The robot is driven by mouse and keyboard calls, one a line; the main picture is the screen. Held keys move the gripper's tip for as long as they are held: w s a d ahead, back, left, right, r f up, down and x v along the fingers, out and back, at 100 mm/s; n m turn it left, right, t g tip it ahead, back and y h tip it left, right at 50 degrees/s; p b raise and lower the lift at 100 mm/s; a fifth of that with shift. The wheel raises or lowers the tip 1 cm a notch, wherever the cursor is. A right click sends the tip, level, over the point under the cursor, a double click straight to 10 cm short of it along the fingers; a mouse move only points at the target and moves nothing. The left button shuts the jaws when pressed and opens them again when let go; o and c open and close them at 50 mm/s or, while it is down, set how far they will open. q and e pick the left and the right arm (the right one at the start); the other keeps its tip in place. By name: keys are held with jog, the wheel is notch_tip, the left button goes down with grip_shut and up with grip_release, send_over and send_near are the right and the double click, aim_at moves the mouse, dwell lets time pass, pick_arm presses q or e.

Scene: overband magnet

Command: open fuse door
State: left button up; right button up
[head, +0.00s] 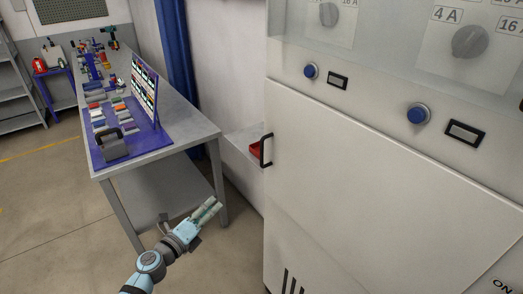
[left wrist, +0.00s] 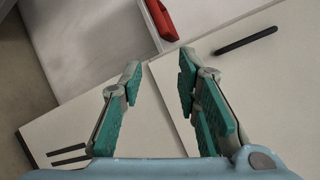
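The fuse door (head: 380,185) is the white front panel of the cabinet on the right in the head view, and it looks shut. Its black bar handle (head: 264,151) stands upright at the door's left edge. In the left wrist view the handle (left wrist: 246,41) lies toward the upper right, beyond the fingers. My left gripper (head: 212,209) is below and left of the handle, apart from it. In the left wrist view its green-padded fingers (left wrist: 160,72) are spread with nothing between them. My right gripper is not in view.
Two blue round buttons (head: 311,71) and grey rotary knobs (head: 470,41) sit above the door. A red object (head: 256,149) is behind the handle. A grey workbench (head: 180,118) with a blue parts board stands to the left. The floor before the bench is clear.

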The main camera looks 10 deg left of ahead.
aim_at(261, 147)
pick_arm(q)
jog(key=w+d+r+m+h, duration=0.2)
jog(key=d+r+m, duration=0.1)
jog(key=r+m, duration=0.45)
jog(key=w+d+r+m+h, duration=0.1)
jog(key=d+r+m+h, duration=0.15)
jog(key=r+m, duration=0.5)
jog(key=shift+g, duration=0.3)
jog(key=b+x, duration=0.2)
jog(key=x, duration=1.2)
jog(key=shift+d, duration=0.1)
jog(key=shift+r, duration=0.1)
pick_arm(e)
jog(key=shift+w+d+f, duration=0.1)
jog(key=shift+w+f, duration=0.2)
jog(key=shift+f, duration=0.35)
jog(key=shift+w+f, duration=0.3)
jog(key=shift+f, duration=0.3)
pick_arm(q)
jog(key=shift+s, duration=0.1)
grip_shut()
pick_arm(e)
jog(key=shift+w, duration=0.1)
